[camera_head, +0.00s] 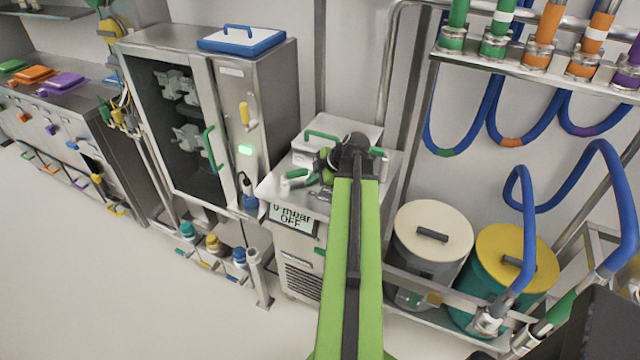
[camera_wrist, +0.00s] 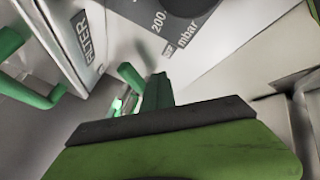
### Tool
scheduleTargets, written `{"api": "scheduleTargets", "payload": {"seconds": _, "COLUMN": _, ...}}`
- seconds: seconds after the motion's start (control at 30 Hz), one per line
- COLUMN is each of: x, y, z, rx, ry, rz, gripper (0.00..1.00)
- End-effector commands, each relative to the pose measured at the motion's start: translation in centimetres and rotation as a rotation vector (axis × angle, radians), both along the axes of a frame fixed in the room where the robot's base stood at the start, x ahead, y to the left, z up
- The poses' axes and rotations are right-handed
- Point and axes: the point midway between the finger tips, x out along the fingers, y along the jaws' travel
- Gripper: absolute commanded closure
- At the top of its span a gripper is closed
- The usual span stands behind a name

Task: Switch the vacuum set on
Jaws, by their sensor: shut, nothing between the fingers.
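The vacuum set (camera_head: 296,240) is a steel cabinet at the middle of the head view, with a small display (camera_head: 292,217) reading "0 mbar" and "OFF". On its top are a box with a green handle (camera_head: 320,134) and a green-handled valve (camera_head: 300,173). My gripper (camera_head: 328,160) is over the right part of this top; my own arm hides much of it. In the wrist view my gripper (camera_wrist: 158,88) is shut and empty. Just left of it is a green lever (camera_wrist: 130,76). A grey gauge face (camera_wrist: 182,22) marked "200" and "mbar" lies beyond. Contact with the lever cannot be told.
A box labelled "FILTER" (camera_wrist: 84,36) with a green handle (camera_wrist: 28,72) stands close on the left in the wrist view. A glass-door cabinet (camera_head: 205,120) stands left. Lidded drums (camera_head: 433,230) and blue hoses (camera_head: 487,115) are right. The floor at left is clear.

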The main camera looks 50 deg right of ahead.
Motion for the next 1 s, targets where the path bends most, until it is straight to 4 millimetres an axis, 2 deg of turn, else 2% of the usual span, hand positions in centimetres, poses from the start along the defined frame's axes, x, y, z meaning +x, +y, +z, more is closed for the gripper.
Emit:
{"api": "scheduleTargets", "payload": {"seconds": 0.03, "x": 0.7, "y": 0.0, "z": -1.8, "rx": 0.000, "ry": 0.000, "rz": 0.002, "gripper": 1.00}}
{"api": "scheduleTargets", "payload": {"seconds": 0.07, "x": 1.1, "y": 0.1, "z": -2.1, "rx": 0.001, "ry": 0.000, "rz": 0.002, "gripper": 1.00}}
{"api": "scheduleTargets", "payload": {"seconds": 0.1, "x": 1.9, "y": -0.6, "z": -1.1, "rx": 0.001, "ry": 0.000, "rz": 0.001, "gripper": 1.00}}
{"api": "scheduleTargets", "payload": {"seconds": 0.3, "x": 3.9, "y": -1.8, "z": -0.9, "rx": 0.001, "ry": 0.000, "rz": 0.001, "gripper": 1.00}}
{"api": "scheduleTargets", "payload": {"seconds": 0.67, "x": 4.2, "y": -1.9, "z": -0.9, "rx": 0.001, "ry": 0.000, "rz": 0.001, "gripper": 1.00}}
{"api": "scheduleTargets", "payload": {"seconds": 0.7, "x": 4.3, "y": -2.5, "z": -0.9, "rx": 0.001, "ry": 0.000, "rz": 0.001, "gripper": 1.00}}
{"api": "scheduleTargets", "payload": {"seconds": 0.87, "x": 4.6, "y": -1.8, "z": -0.9, "rx": 0.001, "ry": 0.000, "rz": 0.020, "gripper": 1.00}}
{"api": "scheduleTargets", "payload": {"seconds": 1.0, "x": 6.0, "y": -0.8, "z": -0.9, "rx": 0.002, "ry": 0.000, "rz": 0.089, "gripper": 1.00}}
